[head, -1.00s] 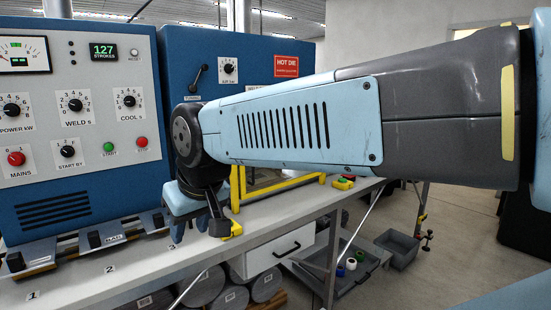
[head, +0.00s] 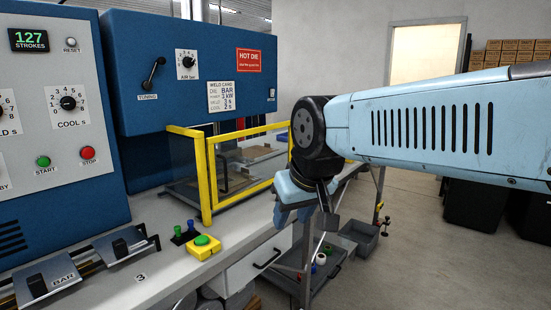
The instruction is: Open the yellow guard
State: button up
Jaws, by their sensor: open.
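The yellow guard (head: 206,178) is a yellow frame with clear panels around the press area, on the bench under the blue machine head. Its front frame stands upright at the bench edge, and a low yellow rail runs back to the right. My gripper (head: 306,218) hangs at the wrist of my light blue arm, in front and to the right of the guard, pointing down. It looks empty and apart from the guard. The wrist hides part of the guard's right end.
A yellow box with a green button (head: 203,246) sits on the bench front, beside small green and blue pegs (head: 185,231). The blue control cabinet (head: 60,120) stands left.

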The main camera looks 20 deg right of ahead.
aim_at(216, 205)
jog(key=u, duration=1.4)
jog(key=i, duration=0.1)
jog(key=z, duration=2.6)
jog(key=k, duration=0.8)
jog(key=u, duration=0.65)
jog(key=i, duration=1)
jog(key=u, duration=0.1)
